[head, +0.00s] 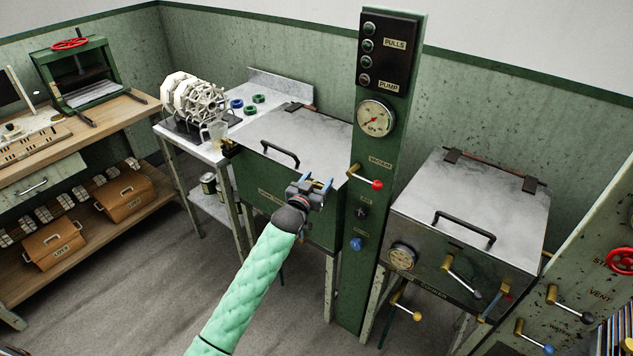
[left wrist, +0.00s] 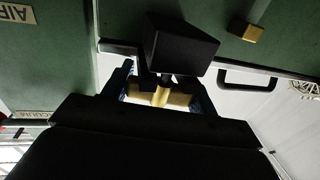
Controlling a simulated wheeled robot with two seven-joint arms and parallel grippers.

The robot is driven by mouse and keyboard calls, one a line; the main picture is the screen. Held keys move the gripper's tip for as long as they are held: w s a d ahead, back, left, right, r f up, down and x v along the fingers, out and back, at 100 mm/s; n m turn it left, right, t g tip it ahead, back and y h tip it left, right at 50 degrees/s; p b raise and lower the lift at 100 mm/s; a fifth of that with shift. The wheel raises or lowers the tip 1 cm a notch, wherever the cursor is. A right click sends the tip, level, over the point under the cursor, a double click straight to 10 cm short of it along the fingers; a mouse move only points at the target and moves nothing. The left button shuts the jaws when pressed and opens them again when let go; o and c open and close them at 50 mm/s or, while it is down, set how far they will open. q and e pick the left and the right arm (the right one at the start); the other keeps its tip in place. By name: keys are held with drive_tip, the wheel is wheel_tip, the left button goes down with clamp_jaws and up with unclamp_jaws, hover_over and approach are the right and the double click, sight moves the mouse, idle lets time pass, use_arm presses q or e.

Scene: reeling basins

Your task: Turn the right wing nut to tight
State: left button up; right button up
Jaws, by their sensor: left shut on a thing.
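My left gripper (head: 312,183) is at the front right corner of the left basin (head: 262,186). In the left wrist view its blue-grey fingers (left wrist: 162,95) are on either side of a brass wing nut (left wrist: 160,96) and shut on it. A black block (left wrist: 180,45) sits beside this nut and hides part of it. In the head view the right wing nut is hidden behind my gripper. Another clamp with brass (head: 229,148) shows at the basin's front left corner. My right gripper is in neither view.
The basin's grey lid (head: 310,138) is down, with a black handle (head: 280,154). Close to the right stands a green post with a red-knobbed lever (head: 376,184) and a gauge (head: 375,118). A second lidded basin (head: 480,200) stands farther right. The floor in front is clear.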

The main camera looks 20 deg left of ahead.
use_arm(q)
drive_tip(key=shift+r+m+h, duration=0.2)
drive_tip(key=shift+m+h, duration=0.3)
drive_tip(key=shift+h, duration=0.2)
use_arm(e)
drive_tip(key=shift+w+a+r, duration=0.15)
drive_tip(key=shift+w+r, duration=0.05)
use_arm(q)
drive_tip(key=shift+d+m+h, duration=0.1)
drive_tip(key=shift+m+h, duration=0.3)
drive_tip(key=shift+h, duration=0.3)
drive_tip(key=shift+m+g+h+b, duration=0.3)
drive_tip(key=shift+g+h+b, duration=0.1)
drive_tip(key=shift+b, duration=0.05)
drive_tip(key=shift+d, duration=0.1)
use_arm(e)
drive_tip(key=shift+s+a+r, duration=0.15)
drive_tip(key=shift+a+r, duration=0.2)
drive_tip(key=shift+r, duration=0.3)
